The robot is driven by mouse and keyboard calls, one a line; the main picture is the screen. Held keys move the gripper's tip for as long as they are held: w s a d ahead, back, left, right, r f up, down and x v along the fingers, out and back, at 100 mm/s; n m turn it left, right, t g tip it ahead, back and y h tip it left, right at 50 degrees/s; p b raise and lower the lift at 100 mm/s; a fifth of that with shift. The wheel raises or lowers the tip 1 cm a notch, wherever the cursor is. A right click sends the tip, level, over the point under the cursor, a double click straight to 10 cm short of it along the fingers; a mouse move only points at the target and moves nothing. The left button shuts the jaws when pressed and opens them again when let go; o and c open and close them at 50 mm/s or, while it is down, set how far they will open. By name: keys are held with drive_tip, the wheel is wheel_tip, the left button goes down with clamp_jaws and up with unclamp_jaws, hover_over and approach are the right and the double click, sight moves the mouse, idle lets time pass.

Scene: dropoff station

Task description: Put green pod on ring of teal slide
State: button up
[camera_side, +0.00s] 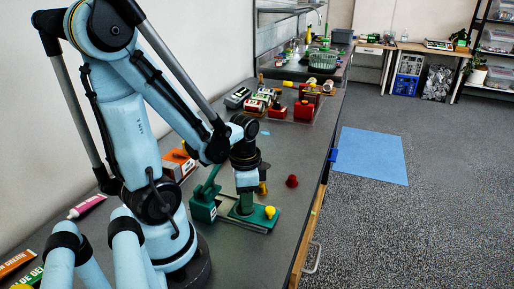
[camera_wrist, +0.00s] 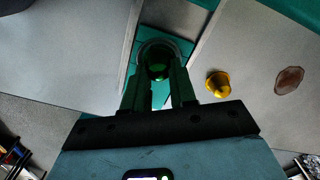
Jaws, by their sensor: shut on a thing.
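My gripper (camera_wrist: 158,80) is shut on the green pod (camera_wrist: 158,65) in the wrist view. The pod is dark green and round, between the two green fingertips. In the side view my gripper (camera_side: 246,205) points down over the green-teal slide (camera_side: 262,222) at the bench's front part. The pod's underside is hidden there.
A yellow pod (camera_side: 270,212) is close beside the slide; it also shows in the wrist view (camera_wrist: 218,84). A red pod (camera_side: 292,181) sits farther back. Another yellow piece (camera_side: 263,188) is behind my gripper. Several red items (camera_side: 303,110) stand at the bench's far end.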

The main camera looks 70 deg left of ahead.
drive_tip(key=o, duration=0.9)
drive_tip(key=shift+c, duration=0.2)
drive_tip(key=shift+r, duration=3.5)
drive_tip(key=shift+w+d, duration=0.2)
drive_tip(key=shift+w, duration=0.15)
drive_tip(key=w+d+r+n+t, duration=0.3)
drive_tip(key=w+d+r+t, duration=0.2)
drive_tip(key=w+d+t, duration=0.2)
drive_tip(key=shift+w+d, duration=0.65)
drive_tip(key=shift+d, duration=0.4)
